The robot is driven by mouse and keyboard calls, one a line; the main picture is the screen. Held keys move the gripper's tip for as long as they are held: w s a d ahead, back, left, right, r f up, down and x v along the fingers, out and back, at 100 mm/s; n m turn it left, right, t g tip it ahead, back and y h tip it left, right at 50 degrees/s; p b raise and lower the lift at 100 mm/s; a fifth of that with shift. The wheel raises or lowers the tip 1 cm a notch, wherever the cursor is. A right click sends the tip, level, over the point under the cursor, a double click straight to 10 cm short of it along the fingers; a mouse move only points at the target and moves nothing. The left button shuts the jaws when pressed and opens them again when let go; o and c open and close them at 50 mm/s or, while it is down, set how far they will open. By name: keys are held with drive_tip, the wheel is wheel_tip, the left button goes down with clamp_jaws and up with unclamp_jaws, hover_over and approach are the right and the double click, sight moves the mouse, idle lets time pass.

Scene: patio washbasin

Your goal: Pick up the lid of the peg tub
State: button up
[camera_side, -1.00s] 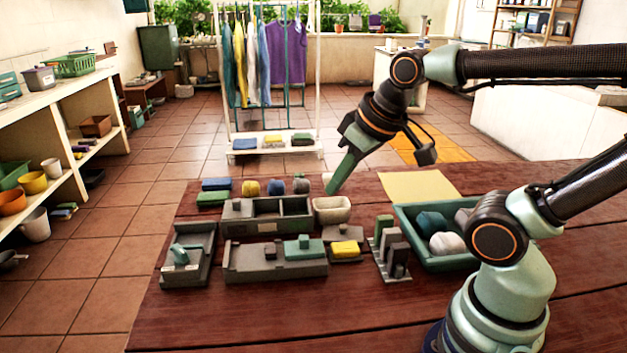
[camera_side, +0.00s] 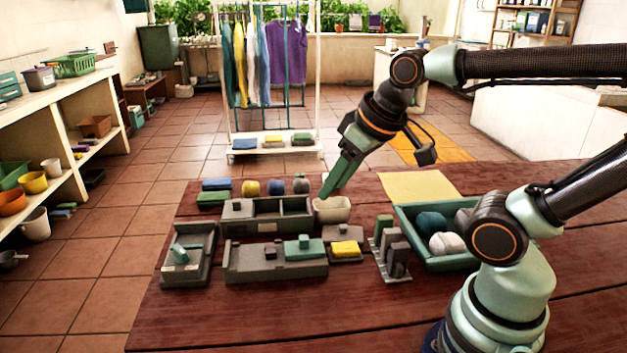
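A small cream tub (camera_side: 332,211) stands on the wooden table, just right of a long grey compartment box (camera_side: 265,227); I take it for the peg tub. I cannot make out a separate lid on it for certain. My gripper (camera_side: 326,192) points down and to the left, with its green fingertips at the tub's upper left rim. Whether it touches the tub is not clear. The fingers overlap from this side, so their opening is hidden, and I see nothing held between them.
A green tray (camera_side: 402,218) with several rounded items stands at the right. Grey blocks and holders fill the table's left half. A yellow sheet (camera_side: 420,186) lies flat behind the tray.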

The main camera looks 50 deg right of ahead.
idle(0.3)
drive_tip(key=m+g, duration=0.6)
drive_tip(key=m, duration=0.5)
hover_over(343, 226)
wheel_tip(343, 226, down, 12)
drive_tip(key=r, duration=0.1)
wheel_tip(343, 226, down, 12)
drive_tip(key=shift+f, duration=0.1)
clamp_jaws()
